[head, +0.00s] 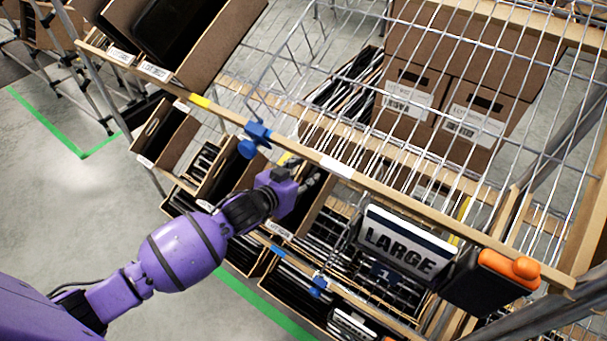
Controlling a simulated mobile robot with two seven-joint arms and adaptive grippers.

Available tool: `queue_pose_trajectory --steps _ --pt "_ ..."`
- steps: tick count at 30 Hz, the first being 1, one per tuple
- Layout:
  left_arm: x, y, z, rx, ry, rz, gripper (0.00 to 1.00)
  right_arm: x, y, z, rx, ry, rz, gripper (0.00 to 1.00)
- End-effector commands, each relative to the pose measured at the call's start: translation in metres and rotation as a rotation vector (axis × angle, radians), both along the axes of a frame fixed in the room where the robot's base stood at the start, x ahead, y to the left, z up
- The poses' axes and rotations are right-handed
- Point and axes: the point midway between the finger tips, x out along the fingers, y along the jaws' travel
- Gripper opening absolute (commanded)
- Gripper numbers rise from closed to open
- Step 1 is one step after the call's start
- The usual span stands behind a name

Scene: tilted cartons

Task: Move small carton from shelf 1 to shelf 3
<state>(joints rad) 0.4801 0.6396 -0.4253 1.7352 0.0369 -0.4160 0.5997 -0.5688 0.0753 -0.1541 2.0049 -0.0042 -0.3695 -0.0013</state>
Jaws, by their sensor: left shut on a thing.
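My left gripper (308,180) reaches in from the left under the front rail of the upper wire shelf (345,172). It is shut on the edge of a brown open carton (312,205), which is mostly hidden by the gripper, the rail and the wires. Other open brown cartons with dark flat contents stand tilted on the tier below, such as one at the left (165,135). My right gripper is out of view.
Two closed, labelled cartons (405,100) show behind the wires. A white LARGE sign (402,242) and a black and orange device (500,272) are near the rail at right. Large tilted cartons (215,50) stand upper left. Grey floor (50,190) is free at left.

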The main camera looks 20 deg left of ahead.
Motion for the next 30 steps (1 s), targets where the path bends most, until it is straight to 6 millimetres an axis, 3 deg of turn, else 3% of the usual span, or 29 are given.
queue_pose_trajectory --steps 9,10,15,25,30 --pt "0.001 -0.001 0.003 -0.002 -0.006 -0.001 0.0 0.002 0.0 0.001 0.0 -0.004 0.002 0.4" --pt "0.001 -0.001 0.003 -0.002 -0.006 -0.001 0.37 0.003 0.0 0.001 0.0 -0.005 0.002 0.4" --pt "0.001 0.0 0.002 -0.002 -0.004 -0.001 0.57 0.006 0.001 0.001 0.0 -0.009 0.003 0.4" --pt "-0.002 0.001 -0.001 0.0 0.003 0.0 0.57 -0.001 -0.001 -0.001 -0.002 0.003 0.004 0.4" --pt "-0.02 0.008 0.007 0.0 0.002 0.0 0.57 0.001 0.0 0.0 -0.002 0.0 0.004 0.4"
